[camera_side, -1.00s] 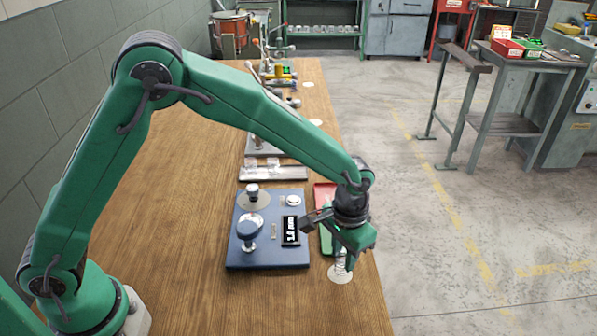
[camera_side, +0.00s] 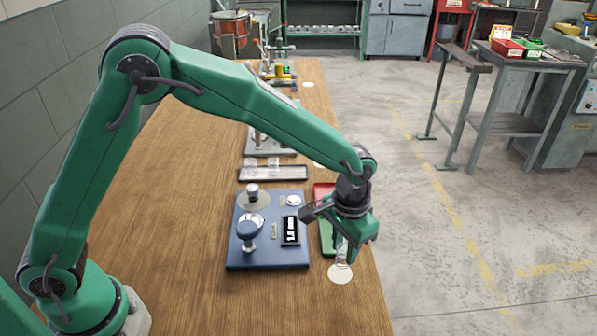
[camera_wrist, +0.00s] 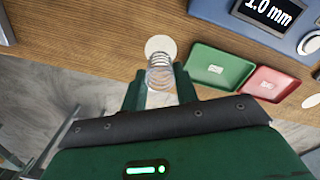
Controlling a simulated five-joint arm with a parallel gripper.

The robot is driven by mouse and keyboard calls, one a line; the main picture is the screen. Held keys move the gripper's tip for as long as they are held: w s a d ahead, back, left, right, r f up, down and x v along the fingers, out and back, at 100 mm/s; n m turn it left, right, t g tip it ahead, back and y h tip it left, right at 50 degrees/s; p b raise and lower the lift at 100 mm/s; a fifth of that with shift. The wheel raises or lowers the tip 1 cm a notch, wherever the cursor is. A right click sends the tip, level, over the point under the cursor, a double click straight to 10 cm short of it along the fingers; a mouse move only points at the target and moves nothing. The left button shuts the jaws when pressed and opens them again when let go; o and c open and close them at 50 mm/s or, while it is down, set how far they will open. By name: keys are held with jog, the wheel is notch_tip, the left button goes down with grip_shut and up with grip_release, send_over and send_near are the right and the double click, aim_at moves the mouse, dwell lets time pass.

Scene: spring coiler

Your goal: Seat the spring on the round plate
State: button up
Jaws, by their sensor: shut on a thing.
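My gripper (camera_side: 345,243) is shut on the spring and points down near the table's right edge. The spring (camera_side: 342,252) is a clear, silvery coil held roughly upright. It also shows between the fingers in the wrist view (camera_wrist: 160,72). A flat pale disc (camera_side: 340,274) lies on the table just below the spring, with a small gap seen between them. The disc shows beyond the spring in the wrist view (camera_wrist: 158,45). Another round, pale plate (camera_side: 262,206) with a knobbed post lies on the blue base, left of my gripper. Which disc is the task's plate is unclear.
A grey tray (camera_side: 273,174) lies farther back. Bare wood is at left.

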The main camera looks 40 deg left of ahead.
jog(key=s+a+r+n, duration=0.2)
jog(key=a+r+n, duration=0.1)
jog(key=a, duration=0.9)
jog(key=s+a+r+n, duration=0.2)
jog(key=a+r+n, duration=0.1)
jog(key=a, duration=0.9)
jog(key=shift+s, duration=0.35)
jog(key=shift+f, duration=0.2)
jog(key=shift+f, duration=2.6)
jog(key=shift+d+f, duration=0.1)
jog(key=shift+f, duration=0.55)
jog(key=o, duration=0.8)
